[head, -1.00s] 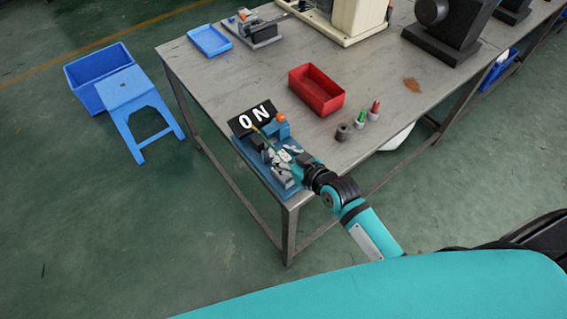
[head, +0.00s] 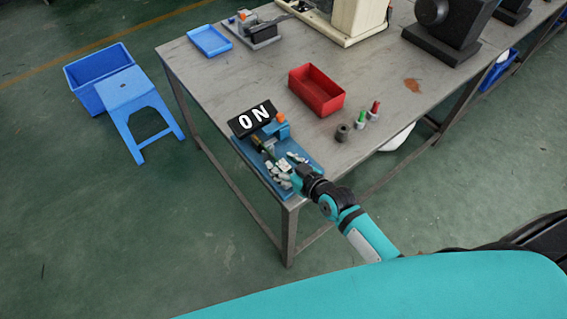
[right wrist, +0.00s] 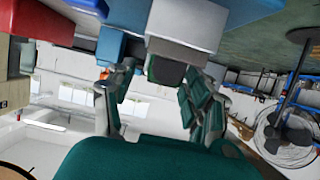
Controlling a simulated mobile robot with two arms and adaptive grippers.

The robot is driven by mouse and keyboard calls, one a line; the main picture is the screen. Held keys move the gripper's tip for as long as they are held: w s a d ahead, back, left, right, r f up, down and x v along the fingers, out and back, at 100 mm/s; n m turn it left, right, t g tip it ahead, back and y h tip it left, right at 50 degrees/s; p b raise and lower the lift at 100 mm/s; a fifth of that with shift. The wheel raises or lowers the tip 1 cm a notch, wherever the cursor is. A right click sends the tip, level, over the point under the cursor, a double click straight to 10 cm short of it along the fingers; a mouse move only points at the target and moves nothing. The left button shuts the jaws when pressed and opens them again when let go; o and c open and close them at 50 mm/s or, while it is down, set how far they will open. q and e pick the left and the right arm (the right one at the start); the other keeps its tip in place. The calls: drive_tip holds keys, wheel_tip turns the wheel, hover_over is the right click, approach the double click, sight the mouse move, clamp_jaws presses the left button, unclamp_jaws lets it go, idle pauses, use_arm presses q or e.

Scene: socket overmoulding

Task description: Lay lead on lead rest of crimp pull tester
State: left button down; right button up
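The crimp pull tester has a blue base (head: 250,156), a black display (head: 252,119) reading ON and an orange knob (head: 281,118). It stands at the table's near corner. My right gripper (head: 284,168) is low over the tester's near end. In the right wrist view its fingers (right wrist: 160,105) are spread apart with no lead visible between them. The tester's blue and grey blocks fill the top of that view. A thin lead is hard to make out; a small yellowish-green piece (head: 262,146) shows below the display, possibly part of it. My left gripper is out of view.
A red bin (head: 332,99) stands behind the tester. A dark grey cylinder (head: 342,133) and green and red-topped pieces (head: 374,111) are to its right. A blue tray (head: 209,41) and larger machines are farther back. A blue stool (head: 135,98) stands left of the table (head: 230,85).

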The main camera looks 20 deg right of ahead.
drive_tip(key=shift+r, duration=0.2)
drive_tip(key=v, duration=1.2)
drive_tip(key=shift+b, duration=0.35)
drive_tip(key=shift+f, duration=0.1)
drive_tip(key=s+d+f+m+g+h, duration=0.15)
drive_tip(key=s+f, duration=0.25)
drive_tip(key=f, duration=0.6)
drive_tip(key=s+d+f+g+h, duration=0.1)
drive_tip(key=s+d+f+g, duration=0.2)
drive_tip(key=f, duration=0.7)
drive_tip(key=s+d+f+g+h, duration=0.15)
drive_tip(key=s+f, duration=0.35)
drive_tip(key=f, duration=0.6)
drive_tip(key=s+f+g, duration=0.2)
drive_tip(key=s+f, duration=0.4)
drive_tip(key=s, duration=0.4)
drive_tip(key=s+a+f+g, duration=0.1)
drive_tip(key=s+f+g, duration=0.2)
drive_tip(key=s+f, duration=0.3)
drive_tip(key=s, duration=0.5)
drive_tip(key=shift+f+g+h, duration=0.3)
drive_tip(key=shift+f, duration=0.1)
